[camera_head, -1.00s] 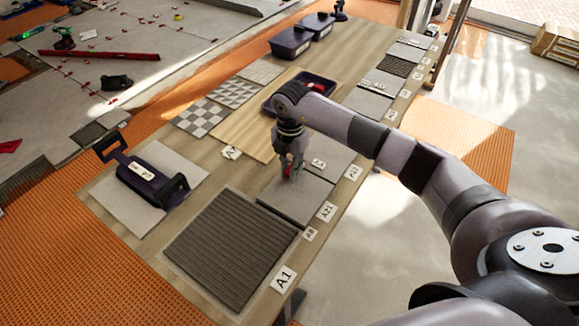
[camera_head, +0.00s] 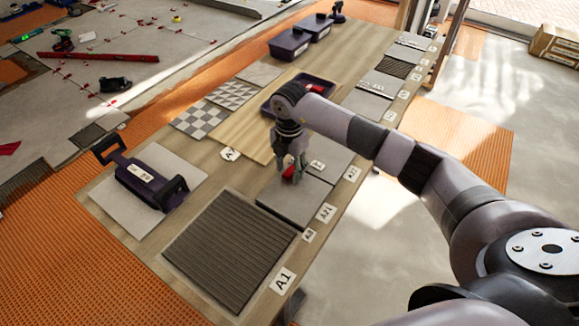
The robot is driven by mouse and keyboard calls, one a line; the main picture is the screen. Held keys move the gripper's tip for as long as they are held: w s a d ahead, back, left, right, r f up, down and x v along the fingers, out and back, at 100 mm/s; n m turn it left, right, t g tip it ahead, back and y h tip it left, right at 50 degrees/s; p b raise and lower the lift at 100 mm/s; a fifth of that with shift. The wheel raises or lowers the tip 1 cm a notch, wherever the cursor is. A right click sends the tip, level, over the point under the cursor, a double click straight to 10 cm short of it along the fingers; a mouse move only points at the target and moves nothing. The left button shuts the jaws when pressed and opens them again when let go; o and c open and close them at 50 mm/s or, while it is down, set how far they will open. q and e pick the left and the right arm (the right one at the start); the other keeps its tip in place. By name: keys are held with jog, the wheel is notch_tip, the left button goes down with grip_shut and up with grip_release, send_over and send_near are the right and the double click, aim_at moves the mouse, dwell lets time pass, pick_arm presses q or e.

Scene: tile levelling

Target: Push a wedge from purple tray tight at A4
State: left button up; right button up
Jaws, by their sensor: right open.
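My right gripper (camera_head: 291,176) points down over the grey tiles in the middle of the table. Its fingers are open around a red wedge (camera_head: 289,173), partly hidden by the fingers, at the joint between two grey tiles. The near grey tile (camera_head: 292,203) lies in front of the gripper and another grey tile (camera_head: 328,153) behind it. A small card (camera_head: 316,165) stands beside the joint; its print is too small to read surely. The purple tray (camera_head: 267,107) lies behind my right arm, with red wedges (camera_head: 316,88) in it. My left gripper is out of view.
A ribbed dark tile (camera_head: 230,247) lies at the near end by card A1 (camera_head: 282,280). A purple handled tool (camera_head: 146,184) rests on a pale tile at left. Patterned tiles (camera_head: 198,120) and lidded purple boxes (camera_head: 290,44) stand farther back.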

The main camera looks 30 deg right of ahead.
notch_tip(320, 180, up, 12)
dwell(0.4)
jog(key=shift+f, duration=0.1)
